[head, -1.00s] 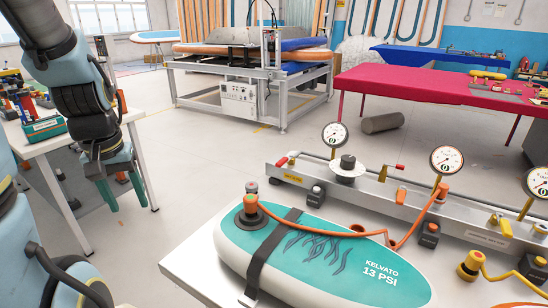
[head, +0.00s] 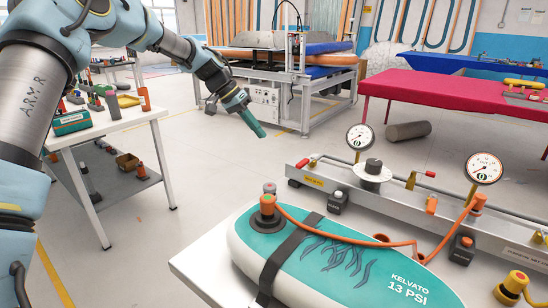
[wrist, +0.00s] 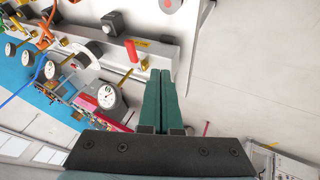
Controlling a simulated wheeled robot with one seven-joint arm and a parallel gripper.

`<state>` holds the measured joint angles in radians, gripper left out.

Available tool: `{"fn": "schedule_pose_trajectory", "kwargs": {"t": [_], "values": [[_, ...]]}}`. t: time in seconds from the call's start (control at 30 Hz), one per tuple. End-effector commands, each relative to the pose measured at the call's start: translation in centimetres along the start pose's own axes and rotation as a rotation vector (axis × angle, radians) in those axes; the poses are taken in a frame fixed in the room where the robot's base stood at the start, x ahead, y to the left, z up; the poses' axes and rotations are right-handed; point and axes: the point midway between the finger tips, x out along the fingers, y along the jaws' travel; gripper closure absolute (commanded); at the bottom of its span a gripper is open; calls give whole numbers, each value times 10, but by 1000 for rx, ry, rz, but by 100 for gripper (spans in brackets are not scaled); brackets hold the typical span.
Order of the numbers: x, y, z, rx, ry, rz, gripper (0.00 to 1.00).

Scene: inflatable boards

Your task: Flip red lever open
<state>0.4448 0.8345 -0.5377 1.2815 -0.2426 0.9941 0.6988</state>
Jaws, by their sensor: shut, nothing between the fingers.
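One red-handled lever (head: 312,160) sits at the left end of the grey metal rail. A second red-handled lever (head: 425,174) on a gold stem stands further right on the rail, between two gauges. My gripper (head: 261,134) is in the air to the left of and above the rail's left end, its green fingers shut and pointing down to the right. In the wrist view the shut, empty fingers (wrist: 160,72) appear just right of a red handle (wrist: 132,51) with a gold stem. I cannot tell whether they touch, but the head view shows a clear gap.
A teal inflatable board (head: 340,262) with a black strap and orange hose lies on the white table in front of the rail. Pressure gauges (head: 360,136) rise behind the rail. A white side table (head: 130,118) with tools stands left. Open floor lies behind.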

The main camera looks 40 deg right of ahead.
Motion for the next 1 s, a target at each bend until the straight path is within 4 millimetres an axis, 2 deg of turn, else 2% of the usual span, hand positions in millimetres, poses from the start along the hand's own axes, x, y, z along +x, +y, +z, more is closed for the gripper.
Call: {"fn": "schedule_pose_trajectory", "kwargs": {"t": [0.03, 0.17, 0.5, 0.63, 0.77, 1.0], "values": [[5, 3, -8, 17, 9, 18, 100], [8, 8, -16, 42, 19, 40, 100], [8, 8, -17, 44, 19, 41, 100], [15, 9, -17, 43, 18, 42, 100], [33, 11, -18, 43, 17, 43, 100], [82, 13, -18, 42, 15, 43, 100]]}}
